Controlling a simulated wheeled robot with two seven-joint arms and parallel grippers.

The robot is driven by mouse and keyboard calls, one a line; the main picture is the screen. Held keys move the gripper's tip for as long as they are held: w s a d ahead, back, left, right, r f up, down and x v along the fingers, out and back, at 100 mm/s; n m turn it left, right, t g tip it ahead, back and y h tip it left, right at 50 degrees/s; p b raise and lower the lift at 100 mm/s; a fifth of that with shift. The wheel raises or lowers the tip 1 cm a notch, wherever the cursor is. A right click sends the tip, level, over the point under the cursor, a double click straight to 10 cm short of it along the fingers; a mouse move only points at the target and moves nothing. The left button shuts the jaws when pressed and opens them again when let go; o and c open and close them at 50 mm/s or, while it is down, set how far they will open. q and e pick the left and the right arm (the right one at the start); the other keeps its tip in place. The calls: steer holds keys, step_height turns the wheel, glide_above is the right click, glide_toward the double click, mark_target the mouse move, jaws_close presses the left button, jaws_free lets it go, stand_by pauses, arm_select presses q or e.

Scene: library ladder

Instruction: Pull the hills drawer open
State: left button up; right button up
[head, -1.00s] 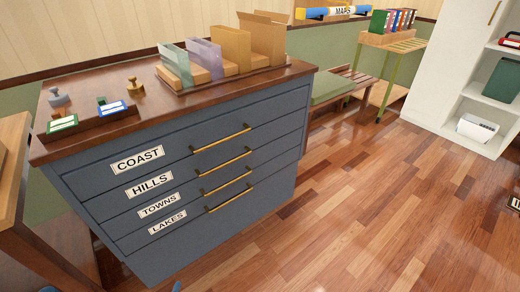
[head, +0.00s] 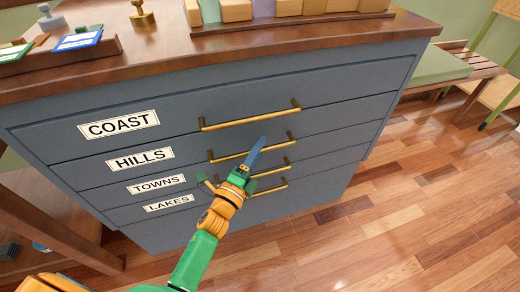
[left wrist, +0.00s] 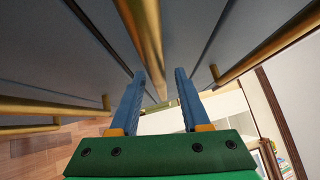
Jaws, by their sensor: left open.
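The hills drawer (head: 100,170) is the second one down in the blue-grey cabinet, with its HILLS label (head: 140,159) at left. It is shut. Its brass bar handle (head: 225,156) is partly covered by my left gripper (head: 257,150), which is in front of it. In the left wrist view the gripper (left wrist: 160,78) is open, with its two blue fingers on either side of a brass bar (left wrist: 145,35). That bar appears to be the hills handle. I cannot tell if either finger touches it. My right gripper is not in view.
The coast handle (head: 250,116) is just above, and the towns handle (head: 274,170) is just below. The cabinet top (head: 160,60) carries stamps, cards and a rack. A bench (head: 440,66) stands at right; the wooden floor (head: 430,200) before it is clear.

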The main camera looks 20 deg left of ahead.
arm_select(q)
jaws_close()
stand_by(1.4)
